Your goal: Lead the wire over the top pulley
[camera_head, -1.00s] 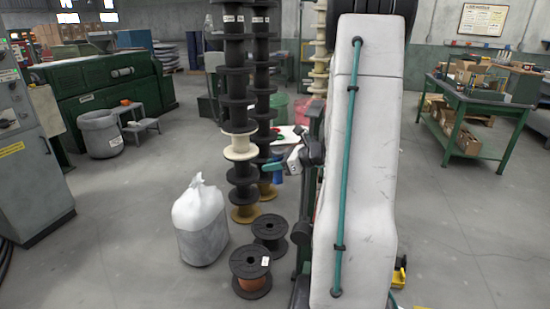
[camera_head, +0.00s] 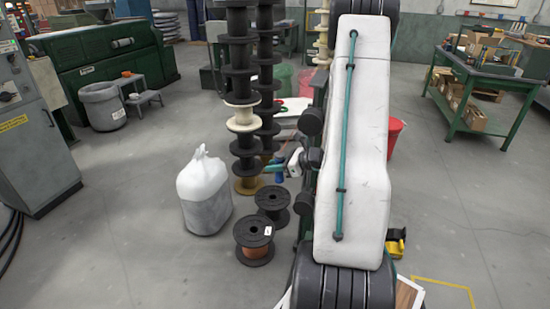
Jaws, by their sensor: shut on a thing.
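My arm's white link with a teal tube fills the middle of the view, and my gripper is not visible. Just left of the link, a dark upright stand carries round black wheel-like parts, the uppermost one (camera_head: 312,121) and a lower one (camera_head: 304,203). They may be pulleys, but my arm hides much of the stand. A black spool wound with copper wire (camera_head: 256,253) stands on the floor left of the stand. I cannot make out any wire running from it to the wheels.
A second black spool (camera_head: 272,202) and a white sack (camera_head: 204,195) stand nearby. Tall stacks of spools (camera_head: 238,85) rise behind them. A red bin (camera_head: 394,135) and a green workbench (camera_head: 480,85) are on the right.

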